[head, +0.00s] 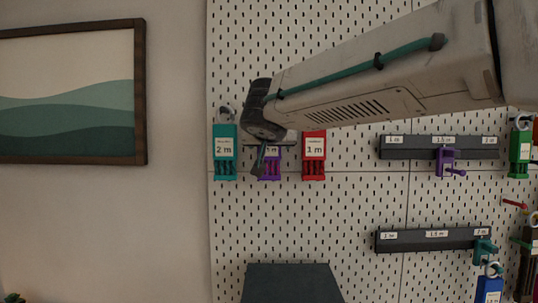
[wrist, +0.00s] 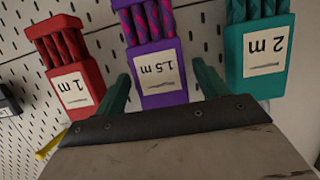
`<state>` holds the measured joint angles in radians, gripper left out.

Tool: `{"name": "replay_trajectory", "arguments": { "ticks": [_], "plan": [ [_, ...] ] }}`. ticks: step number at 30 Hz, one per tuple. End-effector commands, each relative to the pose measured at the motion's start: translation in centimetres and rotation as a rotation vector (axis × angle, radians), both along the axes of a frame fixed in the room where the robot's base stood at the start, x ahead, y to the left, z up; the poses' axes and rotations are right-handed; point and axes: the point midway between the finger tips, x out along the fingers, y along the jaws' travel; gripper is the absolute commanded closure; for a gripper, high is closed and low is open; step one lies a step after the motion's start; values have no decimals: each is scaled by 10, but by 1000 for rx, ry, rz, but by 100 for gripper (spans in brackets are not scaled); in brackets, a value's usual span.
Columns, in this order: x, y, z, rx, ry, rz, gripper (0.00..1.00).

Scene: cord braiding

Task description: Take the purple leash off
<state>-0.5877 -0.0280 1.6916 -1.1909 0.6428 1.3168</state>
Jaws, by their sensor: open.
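The purple leash (head: 270,172) hangs on the pegboard between a teal and a red one, mostly hidden by my gripper in the head view. In the wrist view the purple leash (wrist: 163,87) shows upside down, with a white 1.5 m label and purple and pink braided cords. My gripper (head: 262,159) is open in front of it. In the wrist view its two green fingers (wrist: 162,88) stand on either side of the purple block, with gaps showing. I cannot tell how deep the fingers reach. The leash's top and its hanging point are hidden.
The teal 2 m leash (head: 225,150) and the red 1 m leash (head: 314,155) hang close on either side. Dark labelled rails (head: 405,148) are at the right, with a purple clamp (head: 447,162) on the upper one. A dark box-like surface (head: 291,284) is below.

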Motion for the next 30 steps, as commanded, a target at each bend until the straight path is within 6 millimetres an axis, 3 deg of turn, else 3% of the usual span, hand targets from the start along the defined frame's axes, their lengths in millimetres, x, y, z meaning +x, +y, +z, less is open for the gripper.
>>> {"name": "replay_trajectory", "arguments": {
  "ticks": [8, 12, 13, 30],
  "plan": [
    [0, 0, 0, 0, 0, 0, 30],
    [0, 0, 0, 0, 0, 0, 69],
    [0, 0, 0, 0, 0, 0, 75],
    [0, 0, 11, 0, -2, 1, 75]
  ]
}}
